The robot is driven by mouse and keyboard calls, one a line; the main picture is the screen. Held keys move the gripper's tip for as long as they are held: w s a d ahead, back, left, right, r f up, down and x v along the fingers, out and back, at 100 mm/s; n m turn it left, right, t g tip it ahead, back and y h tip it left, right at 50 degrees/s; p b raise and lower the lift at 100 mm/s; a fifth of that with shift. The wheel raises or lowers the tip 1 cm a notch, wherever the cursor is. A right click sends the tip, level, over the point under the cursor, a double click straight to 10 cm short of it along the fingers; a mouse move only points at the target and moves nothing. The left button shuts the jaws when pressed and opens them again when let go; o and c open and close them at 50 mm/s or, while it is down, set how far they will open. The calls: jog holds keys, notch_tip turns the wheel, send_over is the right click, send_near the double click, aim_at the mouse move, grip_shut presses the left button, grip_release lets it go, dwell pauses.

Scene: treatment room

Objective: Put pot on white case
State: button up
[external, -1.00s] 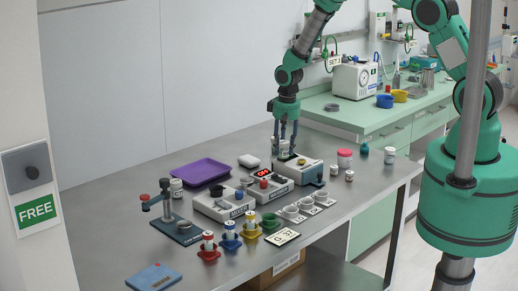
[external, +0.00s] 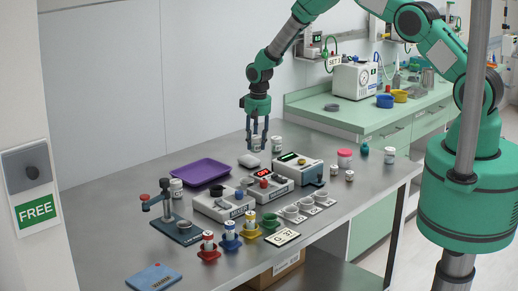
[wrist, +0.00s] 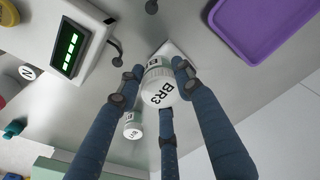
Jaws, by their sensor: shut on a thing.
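My gripper (external: 257,141) is shut on a white pot (external: 256,145) and holds it in the air above the back of the steel table. The pot and the case look apart.
A second white pot (external: 276,144) stands to the right of my gripper. The device with a green display (external: 288,157) is in front of it. A purple tray (external: 201,171) lies left of the case. Several instruments, cups and jars fill the front and right.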

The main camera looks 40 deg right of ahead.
aim_at(255, 149)
jog(key=shift+w, duration=0.35)
jog(key=shift+f, duration=0.1)
jog(key=shift+f+p, duration=0.3)
jog(key=shift+f, duration=1.4)
jog(key=shift+f, duration=0.15)
jog(key=o, duration=1.1)
jog(key=shift+o, duration=0.2)
jog(key=shift+s+a+r+b, duration=0.1)
jog(key=shift+s+r+b, duration=0.1)
jog(key=shift+r, duration=1.85)
jog(key=shift+s+r+b, duration=0.15)
jog(key=shift+r+b, duration=0.05)
jog(key=shift+r, duration=1.85)
jog(key=shift+s+a+r+b, duration=0.1)
jog(key=shift+s+r+b, duration=0.1)
jog(key=shift+r, duration=1.85)
jog(key=shift+d, duration=0.1)
